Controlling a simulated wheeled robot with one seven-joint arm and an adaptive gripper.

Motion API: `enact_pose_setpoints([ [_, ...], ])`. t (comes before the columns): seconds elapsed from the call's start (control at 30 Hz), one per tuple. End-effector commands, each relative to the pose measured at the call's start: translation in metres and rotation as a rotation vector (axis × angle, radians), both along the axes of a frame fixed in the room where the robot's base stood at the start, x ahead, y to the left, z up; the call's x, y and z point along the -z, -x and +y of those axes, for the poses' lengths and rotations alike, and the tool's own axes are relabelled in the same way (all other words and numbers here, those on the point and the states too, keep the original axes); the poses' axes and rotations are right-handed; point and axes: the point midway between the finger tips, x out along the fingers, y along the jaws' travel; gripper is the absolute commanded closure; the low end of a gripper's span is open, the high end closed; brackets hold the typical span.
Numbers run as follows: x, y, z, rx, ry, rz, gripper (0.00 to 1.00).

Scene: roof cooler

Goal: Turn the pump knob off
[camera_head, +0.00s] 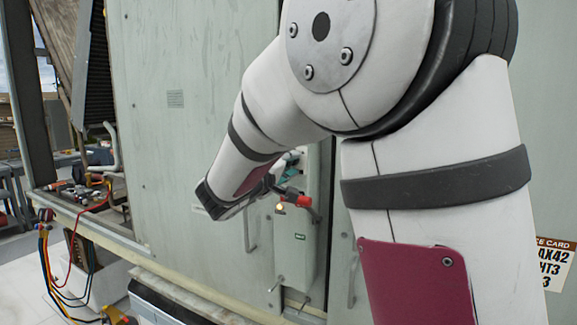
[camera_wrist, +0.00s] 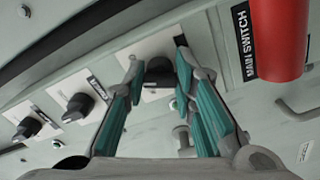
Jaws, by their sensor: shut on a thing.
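A black rotary knob (camera_wrist: 160,72) on a white plate sits between my fingertips in the wrist view. My gripper (camera_wrist: 158,66), with teal finger pads, is shut on this knob, one finger on each side. The label of this plate is not readable, so I cannot confirm that it is the pump knob. In the head view, my gripper (camera_head: 286,163) shows only partly, at the grey control box (camera_head: 296,245), and the knob is hidden.
Two similar black knobs, a middle one (camera_wrist: 80,106) and an outer one (camera_wrist: 28,127), sit to the left on the same panel. A red main switch handle (camera_wrist: 278,38) sticks out close to the right finger. A metal pull handle (camera_head: 248,230) is on the cabinet door.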

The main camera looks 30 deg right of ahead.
Motion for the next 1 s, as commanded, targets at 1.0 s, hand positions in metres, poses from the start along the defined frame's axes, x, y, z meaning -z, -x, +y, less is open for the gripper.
enact_pose_setpoints([
  [1.0, -0.0006, -0.0001, 0.0008, -0.003, 0.204, 0.311, 1.00],
])
